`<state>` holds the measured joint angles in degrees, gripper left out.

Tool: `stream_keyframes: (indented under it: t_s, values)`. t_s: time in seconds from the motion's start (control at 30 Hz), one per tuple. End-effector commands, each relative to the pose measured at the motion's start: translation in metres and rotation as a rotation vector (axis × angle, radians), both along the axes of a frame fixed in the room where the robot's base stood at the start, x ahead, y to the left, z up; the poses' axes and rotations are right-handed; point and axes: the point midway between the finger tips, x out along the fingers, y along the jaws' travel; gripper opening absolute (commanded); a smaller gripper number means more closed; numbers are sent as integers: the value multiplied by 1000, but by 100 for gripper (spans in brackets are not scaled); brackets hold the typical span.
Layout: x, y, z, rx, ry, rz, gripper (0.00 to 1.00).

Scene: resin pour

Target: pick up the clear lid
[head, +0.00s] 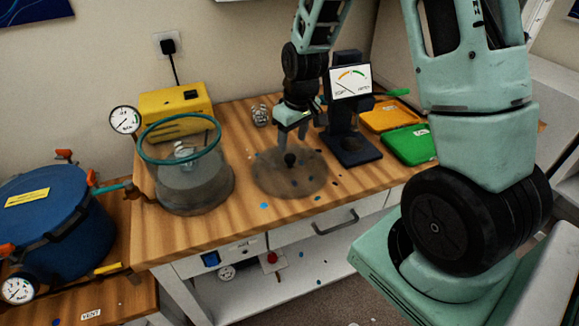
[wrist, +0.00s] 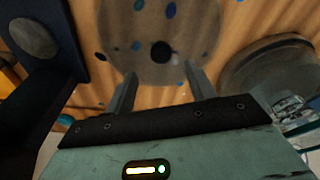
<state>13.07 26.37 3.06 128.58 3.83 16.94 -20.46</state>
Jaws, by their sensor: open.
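The clear lid (head: 268,180) is a see-through, greyish round disc with a black knob (head: 290,159) at its middle. It lies flat on the wooden bench top. The wrist view shows the lid (wrist: 190,22) and its black knob (wrist: 161,52) just beyond the fingertips. My gripper (head: 292,138) points down above the lid, close over the knob. In the wrist view my gripper (wrist: 161,74) is open and empty, with the knob lined up between its two fingers. I cannot tell the exact height of the fingertips above the knob.
Left of the lid stands a clear chamber (head: 190,190) with a teal ring (head: 150,155). A dark gauge stand (head: 352,148) is close on the right. A yellow box (head: 172,104), a blue pot (head: 45,225), an orange tray (head: 390,114) and a green tray (head: 408,146) stand around.

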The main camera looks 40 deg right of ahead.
Motion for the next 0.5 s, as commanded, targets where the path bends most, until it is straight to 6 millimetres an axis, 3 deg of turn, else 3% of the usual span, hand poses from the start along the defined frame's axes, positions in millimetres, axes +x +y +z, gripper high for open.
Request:
stream_keyframes:
  t_s: [0.5]
  values:
    - [3,3,-44,2,4,0,55]
